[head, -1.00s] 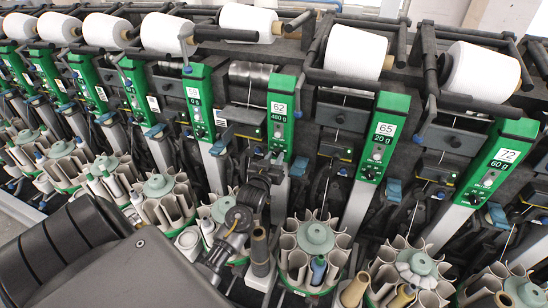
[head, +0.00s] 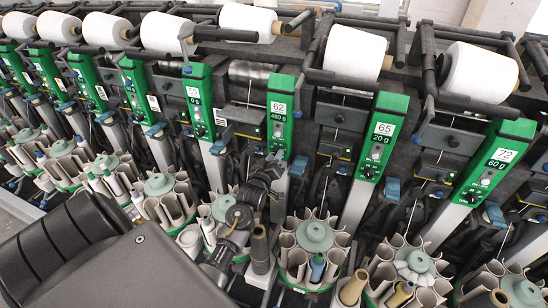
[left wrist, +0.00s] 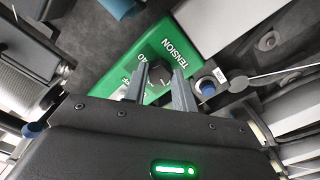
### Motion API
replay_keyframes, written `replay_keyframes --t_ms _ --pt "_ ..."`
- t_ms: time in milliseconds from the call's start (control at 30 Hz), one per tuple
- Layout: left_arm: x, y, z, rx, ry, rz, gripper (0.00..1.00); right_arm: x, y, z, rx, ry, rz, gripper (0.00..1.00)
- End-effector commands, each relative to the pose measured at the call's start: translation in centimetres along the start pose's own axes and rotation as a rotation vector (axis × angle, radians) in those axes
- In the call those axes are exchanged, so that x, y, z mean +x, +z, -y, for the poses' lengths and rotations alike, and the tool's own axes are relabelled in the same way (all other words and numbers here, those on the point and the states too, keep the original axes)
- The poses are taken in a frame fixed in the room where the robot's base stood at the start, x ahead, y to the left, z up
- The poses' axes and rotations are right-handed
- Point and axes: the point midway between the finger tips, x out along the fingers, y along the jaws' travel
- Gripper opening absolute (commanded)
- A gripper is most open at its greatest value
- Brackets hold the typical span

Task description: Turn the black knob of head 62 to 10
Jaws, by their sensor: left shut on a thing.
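Head 62 is the green panel (head: 281,118) near the middle of the head view, with a white label reading 62 and 480 g. In the left wrist view its green face (left wrist: 150,52) carries the word TENSION and a black knob (left wrist: 158,75). My left gripper (left wrist: 159,80) has its two grey fingers on either side of this knob and is shut on it. The knob's pointer cannot be made out. In the head view the left gripper (head: 274,160) is at the panel's lower end and hides the knob. My right gripper is not in view.
Green panels of heads 59 (head: 197,100), 65 (head: 383,135) and 72 (head: 497,160) stand on both sides. Round magazines (head: 314,236) with tubes stand below. White yarn cones (head: 354,52) lie above. A blue button (left wrist: 207,86) sits beside the panel.

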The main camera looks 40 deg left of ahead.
Motion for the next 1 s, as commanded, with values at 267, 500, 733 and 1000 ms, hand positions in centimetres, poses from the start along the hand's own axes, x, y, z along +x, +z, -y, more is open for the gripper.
replay_keyframes --t_ms 267,500,733,1000 --pt "0.0 0.0 0.0 -0.001 0.000 0.000 0.04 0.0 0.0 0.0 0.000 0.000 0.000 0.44" --pt "0.0 0.0 0.0 0.000 0.000 0.000 0.49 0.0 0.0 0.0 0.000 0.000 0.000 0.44" --pt "-0.2 0.0 0.0 0.001 0.000 0.000 0.49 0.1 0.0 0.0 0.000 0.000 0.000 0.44" --pt "-4.1 0.4 0.2 0.001 0.001 0.000 0.49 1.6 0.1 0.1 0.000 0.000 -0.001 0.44"
